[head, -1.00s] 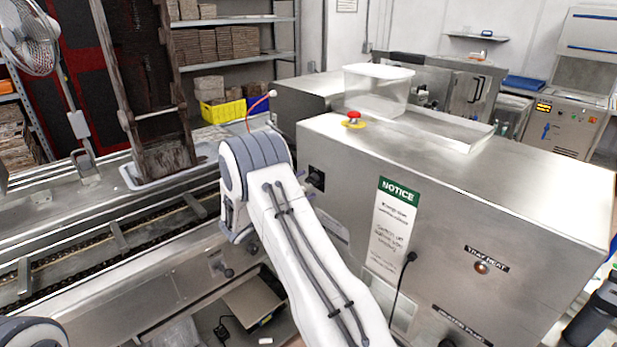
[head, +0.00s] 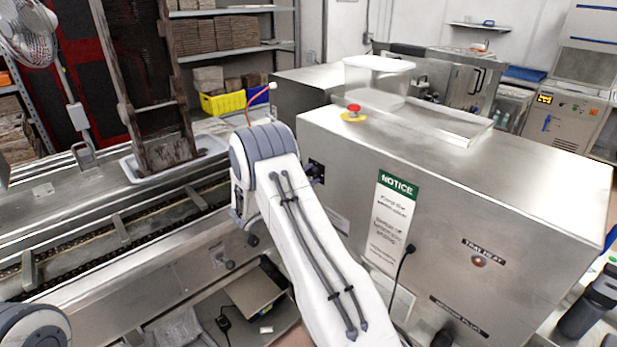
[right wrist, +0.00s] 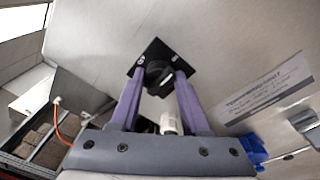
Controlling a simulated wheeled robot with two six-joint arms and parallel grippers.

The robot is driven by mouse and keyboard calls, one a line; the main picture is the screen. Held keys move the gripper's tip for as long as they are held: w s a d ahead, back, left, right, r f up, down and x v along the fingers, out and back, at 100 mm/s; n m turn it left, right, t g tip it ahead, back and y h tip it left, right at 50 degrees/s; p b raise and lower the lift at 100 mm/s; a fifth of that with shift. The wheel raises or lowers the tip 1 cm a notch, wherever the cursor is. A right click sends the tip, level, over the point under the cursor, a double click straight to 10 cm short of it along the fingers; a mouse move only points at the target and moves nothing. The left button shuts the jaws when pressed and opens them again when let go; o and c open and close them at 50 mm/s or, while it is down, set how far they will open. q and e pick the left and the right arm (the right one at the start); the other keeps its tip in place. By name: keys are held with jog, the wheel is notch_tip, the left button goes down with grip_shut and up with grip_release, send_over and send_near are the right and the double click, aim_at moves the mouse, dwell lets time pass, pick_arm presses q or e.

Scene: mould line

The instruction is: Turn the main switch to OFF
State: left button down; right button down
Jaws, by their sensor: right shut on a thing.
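The main switch, a black rotary knob on a square black plate, is on the end face of the steel cabinet. In the head view the switch (head: 316,171) shows just right of my right wrist. In the right wrist view the knob (right wrist: 158,76) lies between the purple fingers of my right gripper (right wrist: 160,84), which is shut on it. The knob's handle looks slanted in this view; I cannot read any ON or OFF mark. In the head view my right arm hides most of that gripper. My left gripper is not in view.
The steel cabinet (head: 480,200) carries a red emergency button (head: 353,110), a NOTICE sign (head: 391,222) and a hanging black cable. A label (right wrist: 268,95) is beside the switch. A conveyor (head: 100,240) runs along the left. A yellow bin (head: 222,102) stands behind.

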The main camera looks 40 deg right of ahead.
jog(key=n+b, duration=0.1)
jog(key=n, duration=0.6)
jog(key=shift+w+r+g+y+b, duration=0.1)
jog(key=shift+g+y+b, duration=0.2)
jog(key=shift+g+b, duration=0.1)
jog(key=n+p, duration=0.1)
jog(key=n, duration=0.2)
jog(key=n+p, duration=0.1)
jog(key=n, duration=0.2)
jog(key=n+g+p, duration=0.1)
jog(key=n, duration=0.2)
jog(key=shift+w+a+r+n, duration=0.1)
jog(key=shift+w+n, duration=0.15)
jog(key=shift+n, duration=0.05)
jog(key=shift+c, duration=1.9)
grip_release()
